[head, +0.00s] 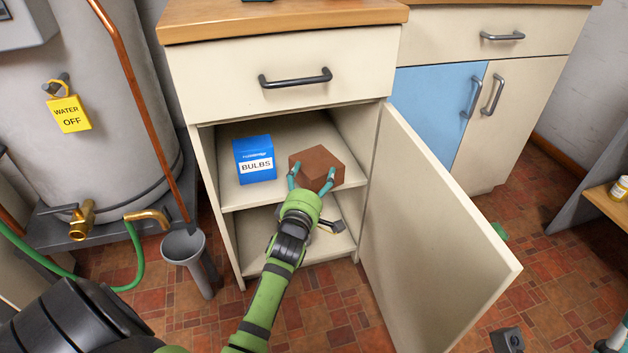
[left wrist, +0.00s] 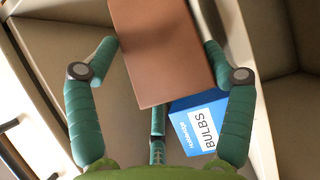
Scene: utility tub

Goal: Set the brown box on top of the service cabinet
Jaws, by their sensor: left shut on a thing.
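The brown box (head: 318,160) is on the upper shelf inside the open service cabinet (head: 280,52), right of the blue bulbs box. My left gripper (head: 311,181) reaches in from the front and is shut on the brown box, one finger at each side. In the left wrist view the brown box (left wrist: 162,52) lies between the teal fingers (left wrist: 158,62). Whether it touches the shelf is hard to tell. The cabinet's wooden top (head: 290,20) is above the drawer. A teal and dark part at the bottom right corner looks like my right gripper, mostly cut off.
The blue bulbs box (head: 255,160) stands close left of the brown box. The open cabinet door (head: 430,225) swings out on the right. A water heater (head: 75,110) and grey drain funnel (head: 186,248) stand left. A dark object (head: 335,227) is on the lower shelf.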

